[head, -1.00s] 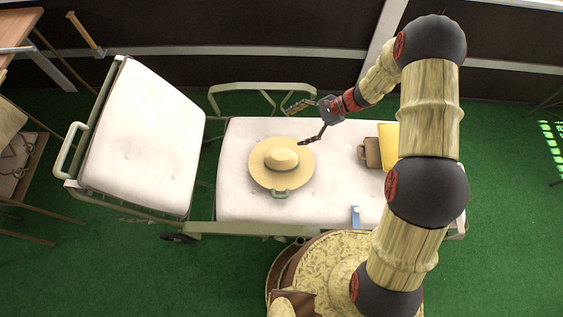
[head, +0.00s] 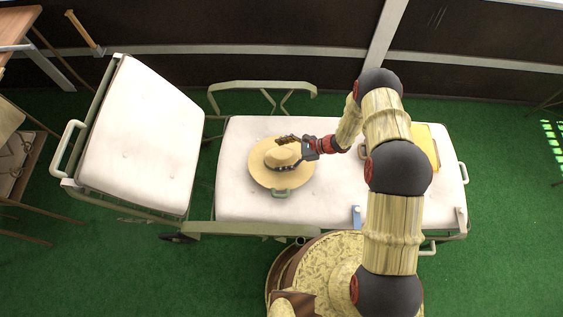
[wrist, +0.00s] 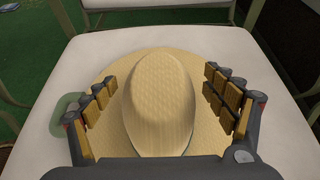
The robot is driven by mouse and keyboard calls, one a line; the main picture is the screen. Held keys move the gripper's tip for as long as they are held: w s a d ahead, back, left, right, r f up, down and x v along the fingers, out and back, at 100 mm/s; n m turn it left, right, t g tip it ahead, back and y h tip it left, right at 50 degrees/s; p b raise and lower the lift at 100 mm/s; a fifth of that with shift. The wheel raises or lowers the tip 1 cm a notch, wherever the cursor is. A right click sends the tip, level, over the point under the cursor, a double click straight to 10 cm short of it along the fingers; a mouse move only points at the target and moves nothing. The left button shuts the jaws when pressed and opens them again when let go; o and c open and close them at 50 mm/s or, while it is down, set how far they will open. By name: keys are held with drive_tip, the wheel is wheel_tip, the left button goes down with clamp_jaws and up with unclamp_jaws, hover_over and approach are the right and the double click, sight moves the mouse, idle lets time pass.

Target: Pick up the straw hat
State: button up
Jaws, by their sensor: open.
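The straw hat (head: 262,176) lies brim down on the white lounger cushion, with its rounded crown up. My gripper (head: 288,152) is over the hat's crown in the head view, reaching in from the right. In the wrist view the hat's crown (wrist: 158,100) sits between the two open fingers of my gripper (wrist: 160,103), with a gap on each side. The fingers are over the brim. I cannot tell whether they touch it. A dark band at the crown's base is partly hidden by my gripper.
The lounger cushion (head: 240,134) has free room around the hat. A green-handled thing (head: 281,192) sits at the brim's near edge. A blue item (head: 357,215) lies at the cushion's front edge, and a yellow thing (head: 424,143) lies to the right. The raised backrest (head: 140,135) stands left.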

sight(266, 158)
drive_tip(key=b+x, duration=0.1)
drive_tip(key=x, duration=0.2)
drive_tip(key=shift+s+a, duration=0.15)
drive_tip(key=shift+a, duration=0.2)
drive_tip(key=shift+c, duration=1)
drive_tip(key=c, duration=1.1)
drive_tip(key=shift+c, duration=0.5)
drive_tip(key=shift+r, duration=0.1)
